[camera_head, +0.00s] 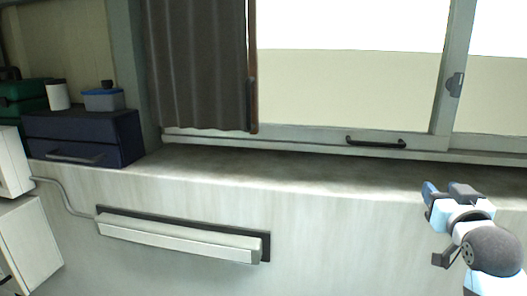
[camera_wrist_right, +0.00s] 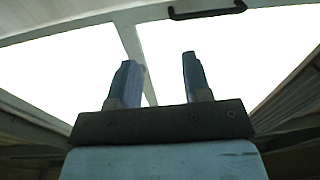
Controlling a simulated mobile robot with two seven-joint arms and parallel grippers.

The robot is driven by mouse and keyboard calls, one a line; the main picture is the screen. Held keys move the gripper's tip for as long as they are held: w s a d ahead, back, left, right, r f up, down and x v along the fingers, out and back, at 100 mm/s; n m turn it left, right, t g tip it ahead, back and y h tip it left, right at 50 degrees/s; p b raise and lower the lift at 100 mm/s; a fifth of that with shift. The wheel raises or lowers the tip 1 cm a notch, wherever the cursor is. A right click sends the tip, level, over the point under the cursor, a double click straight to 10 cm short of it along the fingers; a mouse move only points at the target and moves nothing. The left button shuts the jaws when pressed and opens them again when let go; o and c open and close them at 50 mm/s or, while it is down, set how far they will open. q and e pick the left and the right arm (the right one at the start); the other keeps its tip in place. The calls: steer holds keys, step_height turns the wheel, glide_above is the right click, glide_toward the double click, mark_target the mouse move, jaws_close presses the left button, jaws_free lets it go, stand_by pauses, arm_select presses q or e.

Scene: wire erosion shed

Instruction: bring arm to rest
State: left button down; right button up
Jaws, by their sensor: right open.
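My right gripper (camera_head: 445,190) is at the lower right of the head view, in front of the window sill, with the arm coming in from the lower right. In the right wrist view its two blue fingers (camera_wrist_right: 158,80) stand apart with nothing between them. Behind them are the bright window panes and a window frame bar. My left gripper does not show in either view.
A pale sill (camera_head: 300,170) runs below the window (camera_head: 350,75), mostly bare. A dark handle (camera_head: 376,142) is on the window frame. A grey curtain (camera_head: 195,65) hangs left. A dark blue box (camera_head: 120,135) holds a blue-lidded container (camera_head: 103,100). A long white bar (camera_head: 180,238) is on the wall.

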steer(key=s+a+f+n+g+y, duration=0.1)
steer(key=s+a+f+g, duration=0.1)
steer(key=s+f, duration=0.35)
steer(key=s+a+f+g, duration=0.2)
steer(key=f+g, duration=0.1)
steer(key=f, duration=0.6)
steer(key=s+a+f+n+g+y, duration=0.1)
steer(key=s+a+f+g, duration=0.15)
steer(key=f, duration=0.45)
steer(key=s+a+f+n+g+y, duration=0.15)
steer(key=s+f+g, duration=0.25)
steer(key=s+f, duration=0.5)
steer(key=s+a+f+g, duration=0.3)
steer(key=s+f, duration=0.2)
steer(key=s, duration=0.7)
steer(key=w+a+f+t+y+p, duration=0.2)
steer(key=w+a+f+t+p, duration=0.3)
steer(key=w+a+f+t, duration=0.1)
steer(key=shift+a+f+n+t+y, duration=0.2)
steer(key=shift+f+n+t+y, duration=0.2)
steer(key=shift+f, duration=0.5)
